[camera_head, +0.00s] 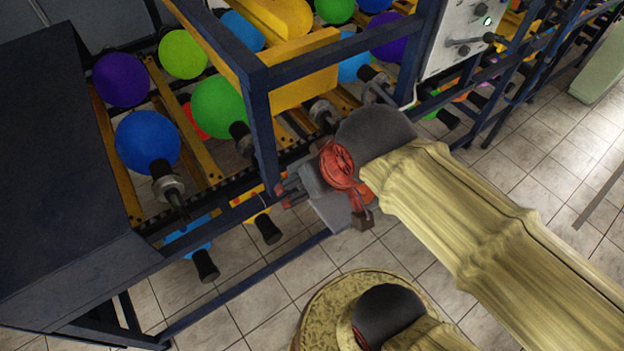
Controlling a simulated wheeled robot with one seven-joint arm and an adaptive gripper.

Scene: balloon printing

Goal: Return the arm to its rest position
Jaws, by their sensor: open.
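My arm, in a tan cover, reaches in from the right edge and ends in a grey and red wrist. My gripper (287,194) points left, beside the lower dark blue rail of the balloon machine (262,120). Its reddish fingertips are small in this view and show nothing held between them. A yellow balloon (252,206) with a black holder hangs just left of the fingertips; whether they touch cannot be told.
A blue balloon (147,140) and a green balloon (219,106) sit on holders at the left. A control panel (461,33) stands at the upper right. A dark cover (60,160) fills the left. Tiled floor (540,165) is open at the right.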

